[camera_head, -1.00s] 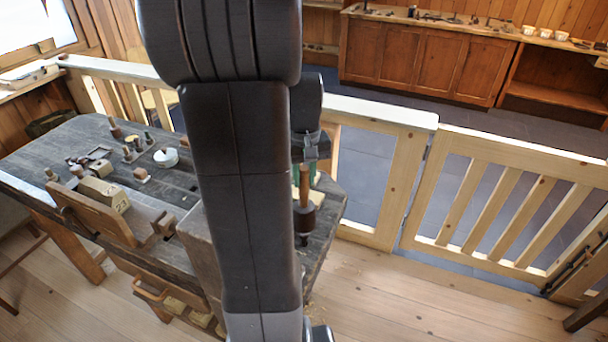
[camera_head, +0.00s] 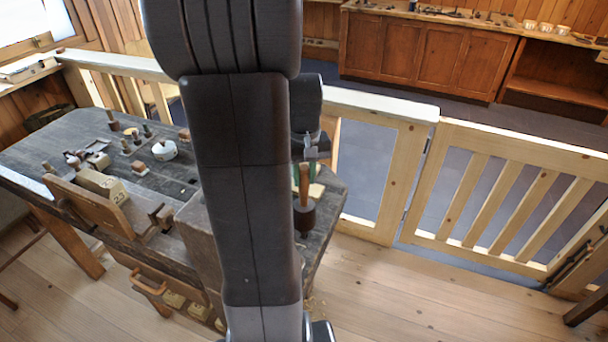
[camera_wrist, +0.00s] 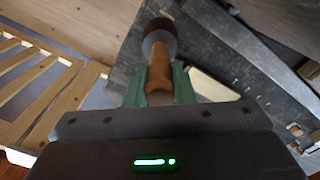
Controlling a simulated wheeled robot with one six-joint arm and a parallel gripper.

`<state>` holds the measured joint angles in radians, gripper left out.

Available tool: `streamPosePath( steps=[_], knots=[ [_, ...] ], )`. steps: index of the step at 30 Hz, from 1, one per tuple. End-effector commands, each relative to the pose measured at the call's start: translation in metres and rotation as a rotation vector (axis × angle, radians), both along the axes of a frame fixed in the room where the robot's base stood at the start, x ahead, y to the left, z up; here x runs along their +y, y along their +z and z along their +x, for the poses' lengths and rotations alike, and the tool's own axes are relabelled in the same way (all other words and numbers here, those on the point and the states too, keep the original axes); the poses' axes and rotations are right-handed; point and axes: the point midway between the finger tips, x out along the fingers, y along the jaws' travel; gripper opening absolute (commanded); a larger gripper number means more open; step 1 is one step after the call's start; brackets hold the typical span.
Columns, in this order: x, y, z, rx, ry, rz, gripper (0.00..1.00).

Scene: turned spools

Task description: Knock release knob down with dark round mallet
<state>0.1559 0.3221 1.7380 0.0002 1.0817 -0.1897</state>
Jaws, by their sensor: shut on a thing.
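The dark round mallet (camera_head: 304,217) has a dark brown head and an orange-brown wooden handle. It hangs head down beside my arm, over the right end of the workbench. My gripper (camera_head: 305,170) is shut on its handle, and my arm hides part of the bench. In the wrist view, the green fingers of my gripper (camera_wrist: 160,85) close around the handle, with the mallet head (camera_wrist: 158,38) beyond them. Several small knobs and turned pieces stand on the left part of the bench; I cannot tell which is the release knob.
The dark workbench (camera_head: 75,143) carries a white round pot (camera_head: 164,150), a block marked 23 (camera_head: 103,186) and a wooden vise jaw (camera_head: 88,208) at its front. A pale wooden railing (camera_head: 385,110) runs behind it. Open floor (camera_head: 370,300) lies to the right.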

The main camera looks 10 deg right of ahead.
Motion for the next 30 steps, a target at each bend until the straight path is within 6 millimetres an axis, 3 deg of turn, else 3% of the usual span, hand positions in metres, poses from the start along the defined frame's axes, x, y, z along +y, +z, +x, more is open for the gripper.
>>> streamPosePath(
  steps=[1, 5, 14, 26, 30],
  knots=[
    [0.000, 0.012, 0.000, -0.002, 0.000, -0.001, 0.00],
    [0.000, 0.024, 0.000, -0.002, 0.000, -0.001, 0.00],
    [0.000, 0.023, 0.000, -0.001, 0.000, 0.000, 0.00],
    [0.000, -0.016, 0.000, 0.000, 0.000, 0.000, 0.00],
    [0.000, -0.020, 0.000, 0.000, 0.000, 0.000, 0.00]
  ],
)
